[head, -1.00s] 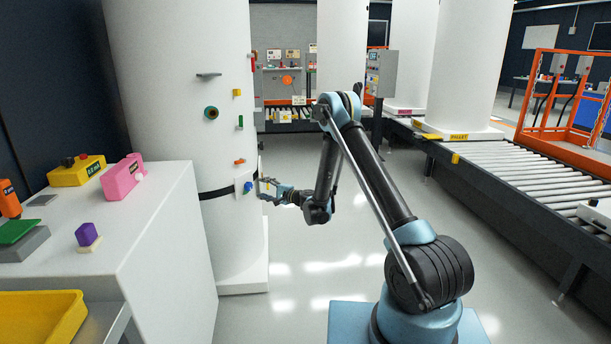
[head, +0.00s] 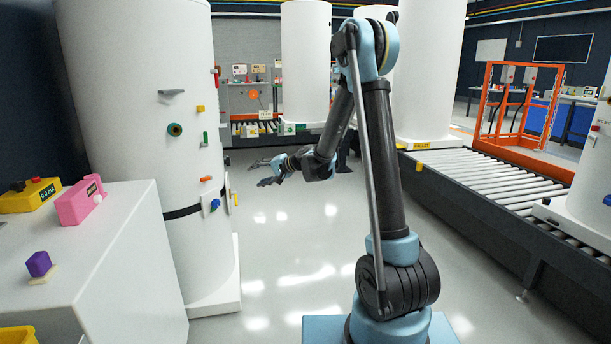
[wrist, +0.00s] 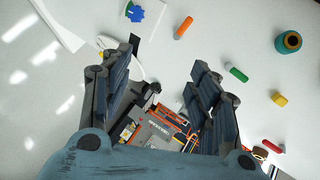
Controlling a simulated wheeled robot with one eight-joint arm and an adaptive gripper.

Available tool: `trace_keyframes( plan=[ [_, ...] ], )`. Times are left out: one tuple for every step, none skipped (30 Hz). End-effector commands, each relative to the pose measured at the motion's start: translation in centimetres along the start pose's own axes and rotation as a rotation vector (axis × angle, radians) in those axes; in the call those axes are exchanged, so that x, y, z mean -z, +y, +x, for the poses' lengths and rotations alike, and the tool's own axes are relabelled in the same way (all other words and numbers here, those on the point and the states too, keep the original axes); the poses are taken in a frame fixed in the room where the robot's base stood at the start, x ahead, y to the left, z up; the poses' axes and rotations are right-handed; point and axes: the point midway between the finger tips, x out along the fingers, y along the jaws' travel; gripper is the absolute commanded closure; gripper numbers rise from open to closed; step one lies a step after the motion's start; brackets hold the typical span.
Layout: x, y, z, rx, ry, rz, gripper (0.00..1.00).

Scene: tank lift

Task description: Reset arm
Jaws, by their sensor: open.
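My gripper (head: 259,173) is in the middle of the head view, to the right of the tall white tank (head: 125,110) and apart from it. Its fingers are spread and empty. In the wrist view the open fingers (wrist: 163,68) frame the tank's white surface (wrist: 230,30). A blue knob (head: 214,204) sits low on the tank near its black band; it also shows at the top of the wrist view (wrist: 134,11). An orange piece (head: 206,179), a green bar (head: 206,138), a yellow piece (head: 200,109) and a green ring (head: 174,129) are on the tank above it.
A white cabinet (head: 120,260) at left carries a pink box (head: 80,203), a yellow box (head: 30,195) and a purple knob (head: 39,264). A roller conveyor (head: 510,190) runs along the right, by an orange frame (head: 487,110). The shiny floor between is clear.

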Motion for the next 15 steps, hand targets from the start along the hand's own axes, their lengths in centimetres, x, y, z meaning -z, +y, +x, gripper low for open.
trace_keyframes(
  plan=[
    [-0.3, -0.2, -1.5, -0.021, 0.000, -0.016, 0.45],
    [-0.5, -0.2, -2.2, -0.035, -0.001, -0.026, 0.45],
    [-0.8, -0.2, -3.3, -0.054, -0.003, -0.039, 0.45],
    [-0.9, -0.2, -4.1, -0.068, -0.004, -0.049, 0.45],
    [-1.1, -0.1, -4.8, -0.082, -0.005, -0.059, 0.45],
    [-1.5, -0.1, -5.9, -0.101, -0.008, -0.071, 0.45],
    [-1.8, 0.0, -6.7, -0.116, -0.009, -0.081, 0.45],
    [-2.0, 0.0, -7.4, -0.129, -0.010, -0.089, 0.45],
    [-2.3, 0.2, -8.5, -0.149, -0.012, -0.101, 0.45],
    [-2.6, 0.2, -9.3, -0.164, -0.014, -0.110, 0.45],
    [-2.9, 0.4, -10.1, -0.179, -0.016, -0.119, 0.45],
    [-3.3, 0.5, -11.1, -0.198, -0.018, -0.131, 0.45],
    [-3.6, 0.7, -11.9, -0.213, -0.020, -0.139, 0.45],
    [-4.0, 0.8, -12.7, -0.228, -0.023, -0.148, 0.45],
    [-4.4, 1.1, -13.7, -0.248, -0.025, -0.158, 0.45]
  ],
)
